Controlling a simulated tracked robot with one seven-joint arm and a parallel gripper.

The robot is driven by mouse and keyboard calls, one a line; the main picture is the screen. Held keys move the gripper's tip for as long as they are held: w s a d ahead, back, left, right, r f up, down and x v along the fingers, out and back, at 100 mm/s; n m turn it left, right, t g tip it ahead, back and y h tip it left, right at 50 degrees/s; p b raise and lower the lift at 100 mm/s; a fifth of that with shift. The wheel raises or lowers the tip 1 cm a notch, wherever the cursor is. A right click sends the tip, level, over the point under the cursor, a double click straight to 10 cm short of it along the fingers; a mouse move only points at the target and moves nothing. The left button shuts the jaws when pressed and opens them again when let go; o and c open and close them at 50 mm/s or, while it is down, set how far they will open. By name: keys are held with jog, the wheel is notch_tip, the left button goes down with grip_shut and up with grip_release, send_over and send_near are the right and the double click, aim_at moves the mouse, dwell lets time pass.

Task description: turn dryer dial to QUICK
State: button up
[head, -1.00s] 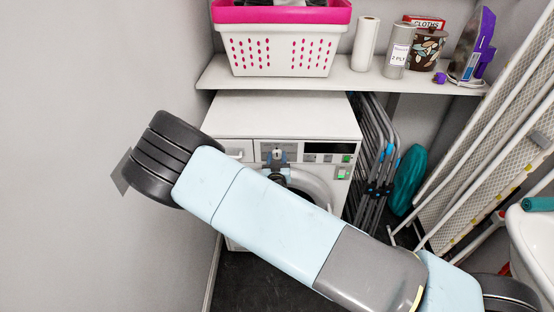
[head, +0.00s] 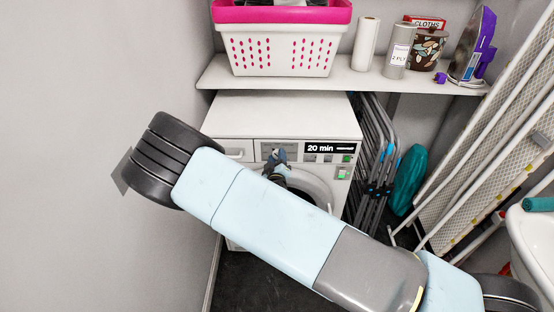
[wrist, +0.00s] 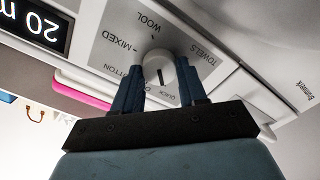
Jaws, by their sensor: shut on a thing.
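The white dryer (head: 290,118) stands under the shelf with its control panel facing me. In the head view, my gripper (head: 275,158) is at the panel and hides the dial.
The dryer display (head: 330,148) is lit and reads 20 min. A shelf (head: 345,80) above holds a pink and white basket (head: 282,45) and several household items. Folded racks (head: 378,165) stand close on the right. A bare wall is on the left.

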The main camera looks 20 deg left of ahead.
jog(key=shift+s+a, duration=0.1)
jog(key=shift+a, duration=0.05)
dwell(0.4)
jog(key=o, duration=1)
jog(key=v, duration=1.3)
jog(key=shift+s+f, duration=0.15)
jog(key=shift+s, duration=0.2)
jog(key=shift+w, duration=0.1)
